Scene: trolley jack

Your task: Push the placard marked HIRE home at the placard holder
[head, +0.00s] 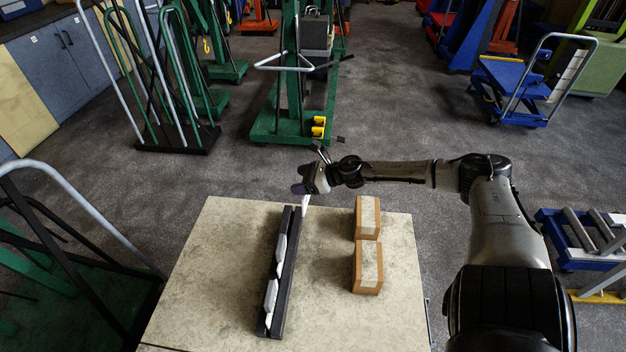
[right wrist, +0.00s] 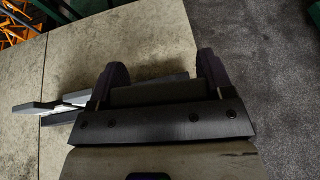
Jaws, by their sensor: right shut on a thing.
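The placard holder (head: 272,315) is a long dark rail lying lengthwise on the table, with several pale placards (head: 270,295) leaning in it. My right gripper (head: 306,188) is over the far end of the holder. It is shut on a thin placard (head: 305,203), whose pale edge shows below the fingers. In the right wrist view the two fingers (right wrist: 160,82) stand either side of this placard, which looks dark there (right wrist: 150,95). Part of the holder (right wrist: 68,114) shows at left. No HIRE lettering is readable, and I cannot tell how deep the held placard sits. My left gripper is not in view.
Two brown boxes, a far one (head: 368,217) and a near one (head: 367,268), stand on the table (head: 215,255) right of the holder. The table left of the holder is clear. A green hoist (head: 285,120) stands on the floor beyond the table.

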